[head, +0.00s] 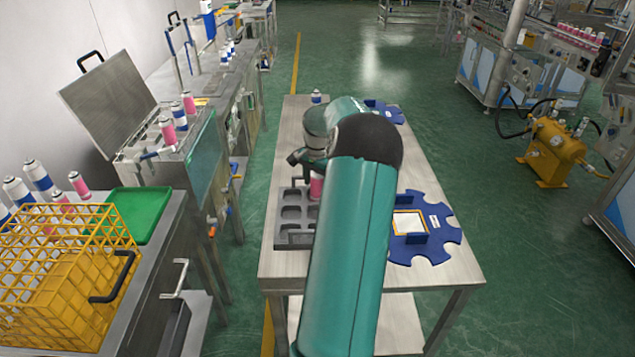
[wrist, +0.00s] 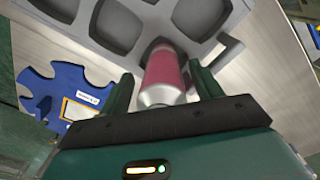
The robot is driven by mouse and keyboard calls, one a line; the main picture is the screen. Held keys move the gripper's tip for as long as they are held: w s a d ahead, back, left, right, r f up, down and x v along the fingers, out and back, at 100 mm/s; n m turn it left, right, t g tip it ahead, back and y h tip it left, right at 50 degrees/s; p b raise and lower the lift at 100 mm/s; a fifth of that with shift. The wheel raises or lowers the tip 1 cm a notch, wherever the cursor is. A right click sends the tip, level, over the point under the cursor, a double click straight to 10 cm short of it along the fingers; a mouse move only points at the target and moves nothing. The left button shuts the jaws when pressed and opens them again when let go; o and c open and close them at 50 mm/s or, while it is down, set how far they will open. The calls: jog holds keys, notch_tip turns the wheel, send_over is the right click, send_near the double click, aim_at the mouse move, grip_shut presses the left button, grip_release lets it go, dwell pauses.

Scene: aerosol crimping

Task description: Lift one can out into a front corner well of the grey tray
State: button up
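The grey tray (head: 285,240) with several rounded wells lies on the left of the middle table, partly hidden by my arm. It also fills the top of the wrist view (wrist: 205,48). A pink can (head: 316,186) with a silvery end stands at the tray, half hidden in the head view. In the wrist view the pink can (wrist: 164,70) is between the two green fingers of my gripper (wrist: 164,84). A gap shows on each side of the can, so my gripper looks open around it. I cannot tell which well holds the can's base.
A blue notched plate (head: 440,246) with a white pad lies right of the tray. Another can (head: 316,97) stands at the table's far end. On the left bench are a yellow crate (head: 75,265), a green tray (head: 143,213) and several cans. The table's front strip is clear.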

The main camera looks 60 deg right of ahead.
dwell(0.3)
notch_tip(320, 180, up, 14)
jog(key=shift+f, duration=0.2)
jog(key=shift+r, duration=0.1)
dwell(0.5)
